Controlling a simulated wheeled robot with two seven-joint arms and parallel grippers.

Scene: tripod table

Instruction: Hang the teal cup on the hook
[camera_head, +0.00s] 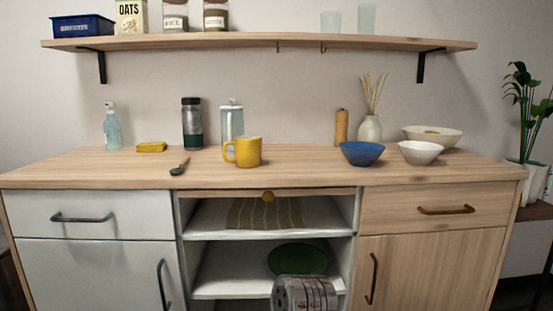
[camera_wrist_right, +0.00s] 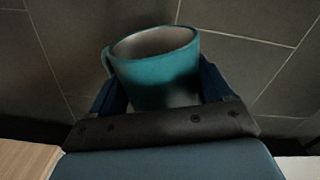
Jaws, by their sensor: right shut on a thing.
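The teal cup (camera_wrist_right: 155,75) is in the right wrist view, its open rim facing up and its handle on the left. My right gripper (camera_wrist_right: 157,82) is shut on the cup, with one dark blue finger on each side of its body. Dark floor tiles show behind the cup. Two small hooks hang under the wall shelf in the head view: a dark one (camera_head: 278,47) and a reddish one (camera_head: 323,47). Nothing hangs on either. The cup and both grippers are out of sight in the head view.
The wall shelf (camera_head: 230,40) spans above the wooden counter (camera_head: 300,171). A yellow mug (camera_head: 248,152), a blue bowl (camera_head: 362,153), white bowls, a French press (camera_head: 232,122) and a vase (camera_head: 369,129) stand on the counter. The wall below the hooks is clear.

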